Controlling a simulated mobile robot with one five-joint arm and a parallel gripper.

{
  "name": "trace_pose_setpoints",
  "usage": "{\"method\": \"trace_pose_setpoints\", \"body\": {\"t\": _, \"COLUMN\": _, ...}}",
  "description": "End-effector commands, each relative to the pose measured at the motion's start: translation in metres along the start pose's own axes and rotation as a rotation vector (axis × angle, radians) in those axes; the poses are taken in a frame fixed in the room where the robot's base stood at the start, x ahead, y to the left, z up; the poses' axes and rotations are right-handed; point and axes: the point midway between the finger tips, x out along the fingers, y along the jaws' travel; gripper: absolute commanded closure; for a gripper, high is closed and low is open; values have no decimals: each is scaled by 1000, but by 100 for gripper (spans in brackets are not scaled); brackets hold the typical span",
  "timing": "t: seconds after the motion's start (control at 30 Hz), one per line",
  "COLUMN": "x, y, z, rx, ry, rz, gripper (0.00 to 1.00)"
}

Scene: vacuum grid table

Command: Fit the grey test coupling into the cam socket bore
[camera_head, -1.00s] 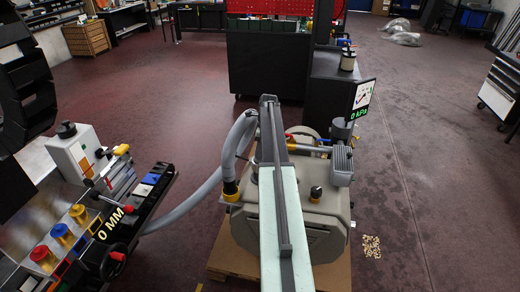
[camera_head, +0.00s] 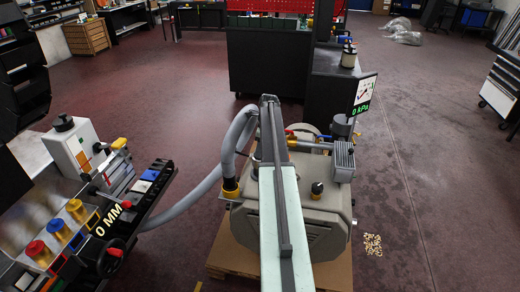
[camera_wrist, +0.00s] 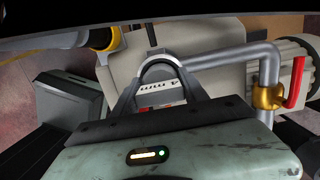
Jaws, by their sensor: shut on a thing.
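My gripper (camera_wrist: 162,66) shows in the wrist view beyond its pale green housing (camera_wrist: 200,140). It is shut on a small grey rounded piece, seemingly the grey test coupling, at the far end of the jaws. The coupling's outline merges with the jaws. In the head view my arm hides the gripper and the coupling. I cannot pick out the cam socket bore for certain. The beige pump unit (camera_head: 333,237) stands under and around my arm. A grey pipe (camera_wrist: 225,55) with a brass valve (camera_wrist: 267,97) and red lever (camera_wrist: 296,82) lies right of the jaws.
A grey hose (camera_head: 190,203) runs from the pump's left to a bench with gold (camera_head: 77,210), blue (camera_head: 56,229) and red (camera_head: 37,250) cylinders. A gauge display (camera_head: 364,95) reading 0 kPa stands right. A black cabinet (camera_head: 265,65) stands behind.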

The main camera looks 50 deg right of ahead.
Motion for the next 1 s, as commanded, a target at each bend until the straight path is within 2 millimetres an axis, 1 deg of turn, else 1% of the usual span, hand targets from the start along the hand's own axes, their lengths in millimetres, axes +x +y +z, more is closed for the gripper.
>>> {"method": "trace_pose_setpoints", "body": {"t": 0.53, "x": 15, "y": 0, "z": -2, "rx": 0, "ry": 0, "rz": 0, "gripper": 100}}
{"method": "trace_pose_setpoints", "body": {"t": 0.57, "x": 15, "y": 0, "z": -2, "rx": 0, "ry": 0, "rz": 0, "gripper": 46}}
{"method": "trace_pose_setpoints", "body": {"t": 0.6, "x": 14, "y": 0, "z": -2, "rx": 0, "ry": 0, "rz": 0, "gripper": 35}}
{"method": "trace_pose_setpoints", "body": {"t": 0.63, "x": 14, "y": 0, "z": -2, "rx": 0, "ry": 0, "rz": 0, "gripper": 27}}
{"method": "trace_pose_setpoints", "body": {"t": 0.67, "x": 14, "y": 0, "z": -2, "rx": 0, "ry": 0, "rz": 0, "gripper": 24}}
{"method": "trace_pose_setpoints", "body": {"t": 1.0, "x": 12, "y": 0, "z": -2, "rx": 0, "ry": 0, "rz": 0, "gripper": 24}}
